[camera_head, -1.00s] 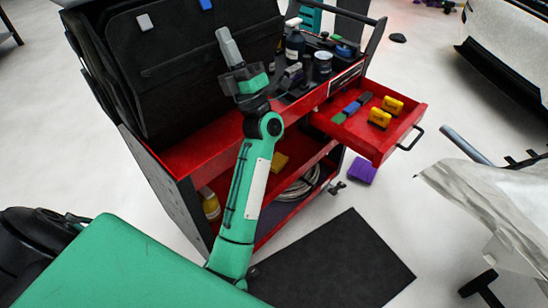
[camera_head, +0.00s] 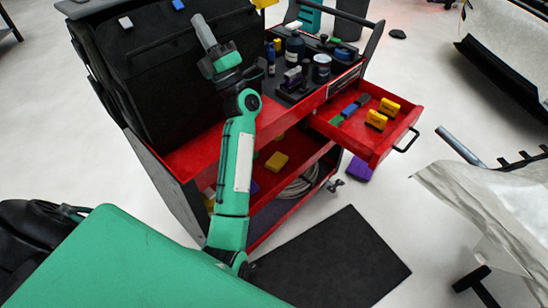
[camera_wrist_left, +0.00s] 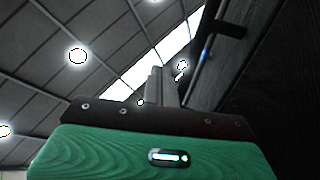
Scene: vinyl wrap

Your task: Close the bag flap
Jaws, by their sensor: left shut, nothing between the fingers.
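The black bag (camera_head: 150,75) stands open on the left part of the red tool cart, its dark front panel facing me. A dark edge (camera_head: 92,8) runs along its top at the picture's upper border. I cannot tell how the flap lies. My left gripper (camera_head: 198,20) points up in front of the bag's upper right part, shut and empty. I cannot tell if it touches the bag. In the left wrist view the closed fingers (camera_wrist_left: 160,82) point toward the ceiling, with a dark surface (camera_wrist_left: 240,80) on the right. My right gripper is out of view.
The red cart (camera_head: 200,150) holds bottles and jars (camera_head: 321,68) right of the bag. Its red drawer (camera_head: 375,150) is pulled out, with yellow and blue items inside. A black mat (camera_head: 335,262) lies on the floor. A crumpled pale sheet (camera_head: 480,195) is at right.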

